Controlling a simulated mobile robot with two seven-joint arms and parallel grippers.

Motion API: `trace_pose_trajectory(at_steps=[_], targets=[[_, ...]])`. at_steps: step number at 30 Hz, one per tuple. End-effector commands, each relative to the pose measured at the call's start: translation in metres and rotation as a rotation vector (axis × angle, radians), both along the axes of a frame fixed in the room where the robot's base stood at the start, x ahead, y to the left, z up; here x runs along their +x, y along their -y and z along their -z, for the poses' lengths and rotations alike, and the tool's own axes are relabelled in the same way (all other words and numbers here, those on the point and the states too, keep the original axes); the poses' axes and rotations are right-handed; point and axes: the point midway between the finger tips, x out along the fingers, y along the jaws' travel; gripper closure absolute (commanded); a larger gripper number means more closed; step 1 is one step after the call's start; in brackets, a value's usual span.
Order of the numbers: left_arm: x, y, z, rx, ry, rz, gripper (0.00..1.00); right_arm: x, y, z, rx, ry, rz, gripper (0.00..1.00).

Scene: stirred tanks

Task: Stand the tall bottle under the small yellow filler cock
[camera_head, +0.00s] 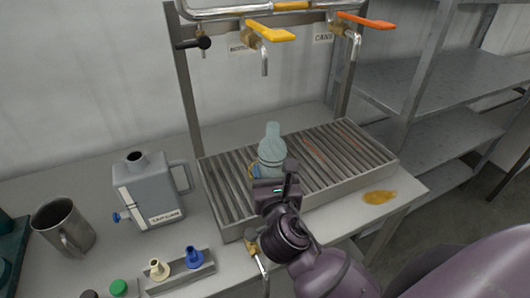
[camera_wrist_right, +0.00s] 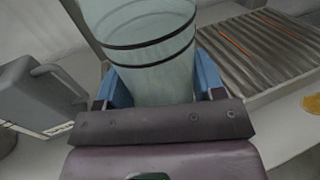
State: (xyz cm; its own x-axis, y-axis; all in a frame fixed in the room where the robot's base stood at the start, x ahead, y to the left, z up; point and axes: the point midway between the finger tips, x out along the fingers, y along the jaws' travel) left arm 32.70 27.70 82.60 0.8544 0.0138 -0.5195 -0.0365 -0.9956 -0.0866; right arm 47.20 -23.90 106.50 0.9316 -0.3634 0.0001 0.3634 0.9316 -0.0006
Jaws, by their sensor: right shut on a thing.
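The tall bottle (camera_head: 272,150) is pale green, translucent and upright. My right gripper (camera_head: 268,180) is shut on its lower part. In the right wrist view the bottle (camera_wrist_right: 150,50) has dark bands and sits between the blue fingers of the gripper (camera_wrist_right: 160,88). The small yellow filler cock (camera_head: 270,33) is on the frame at the back, its spout pointing down. The bottle appears in front of and below that spout, over the slatted drip tray (camera_head: 222,204). I cannot tell whether its base touches the slats. My left gripper is not in view.
A black-handled cock (camera_head: 194,43) and an orange-handled cock (camera_head: 366,21) flank the yellow one. A grey can (camera_head: 150,195), a steel mug (camera_head: 64,228) and a stopper rack (camera_head: 182,282) stand left. A yellow spill (camera_head: 380,197) lies right of the tray. Shelves (camera_head: 420,80) stand right.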

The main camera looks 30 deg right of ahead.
Motion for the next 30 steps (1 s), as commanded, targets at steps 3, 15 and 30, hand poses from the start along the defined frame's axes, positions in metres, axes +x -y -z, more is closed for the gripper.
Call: trace_pose_trajectory(at_steps=[3, 15, 30], targets=[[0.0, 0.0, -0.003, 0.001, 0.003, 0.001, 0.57, 0.026, 0.01, -0.002, -0.001, 0.003, 0.001, 0.61], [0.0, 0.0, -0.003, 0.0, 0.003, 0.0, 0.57, 0.105, 0.041, -0.001, 0.0, 0.001, 0.0, 0.61], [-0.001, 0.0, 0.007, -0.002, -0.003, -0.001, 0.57, 0.129, 0.05, 0.024, 0.002, -0.003, -0.001, 0.61]])
